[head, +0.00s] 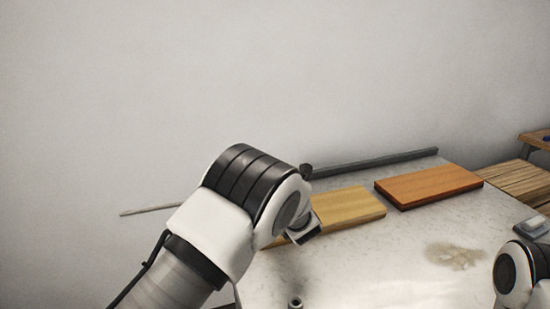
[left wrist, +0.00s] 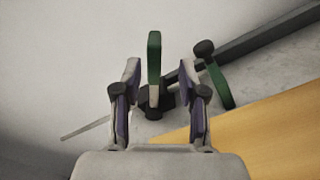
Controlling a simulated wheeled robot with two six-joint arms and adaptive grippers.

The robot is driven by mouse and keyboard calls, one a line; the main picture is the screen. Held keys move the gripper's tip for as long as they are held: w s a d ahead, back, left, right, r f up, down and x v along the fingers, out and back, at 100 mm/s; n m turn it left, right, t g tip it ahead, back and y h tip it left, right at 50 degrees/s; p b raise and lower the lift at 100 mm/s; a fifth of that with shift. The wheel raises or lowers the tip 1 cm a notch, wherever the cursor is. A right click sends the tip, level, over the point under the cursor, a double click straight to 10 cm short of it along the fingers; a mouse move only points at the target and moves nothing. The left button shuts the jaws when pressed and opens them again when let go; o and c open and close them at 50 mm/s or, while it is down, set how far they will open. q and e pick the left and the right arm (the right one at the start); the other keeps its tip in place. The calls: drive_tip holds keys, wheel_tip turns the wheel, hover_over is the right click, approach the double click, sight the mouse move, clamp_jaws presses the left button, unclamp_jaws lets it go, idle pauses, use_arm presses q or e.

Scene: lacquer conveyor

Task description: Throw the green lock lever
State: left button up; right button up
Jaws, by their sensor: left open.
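In the left wrist view, an upright green lever (left wrist: 154,58) with a pale lower end stands between the fingers of my left gripper (left wrist: 159,77). The gripper is open, with a finger to each side of the lever. Contact is not clear. A second, darker green bar (left wrist: 219,86) slants just right of the right finger, below a black knob (left wrist: 204,48). I cannot tell for certain which green part is the lock lever. In the head view my left arm hides both green parts and most of the gripper. My right gripper is not in view.
A dark rail (head: 372,162) runs along the table's back edge. A yellow board (head: 350,207) and an orange-brown board (head: 428,187) lie in front of it. A thin rod (head: 148,210) sticks out left. The pale tabletop (head: 380,270) is mostly clear, with a brown stain. A slatted wooden surface (head: 520,181) stands right.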

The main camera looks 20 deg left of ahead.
use_arm(q)
drive_tip(key=w+a, duration=0.1)
drive_tip(key=w+a+r, duration=0.1)
drive_tip(key=w+a, duration=0.1)
drive_tip(key=shift+p, duration=0.4)
drive_tip(key=w, duration=0.1)
drive_tip(key=w+a, duration=0.1)
drive_tip(key=w, duration=0.1)
drive_tip(key=shift+w+a+f, duration=0.1)
drive_tip(key=shift+a+f, duration=0.15)
drive_tip(key=shift+f, duration=0.1)
drive_tip(key=shift+r, duration=0.2)
clamp_jaws()
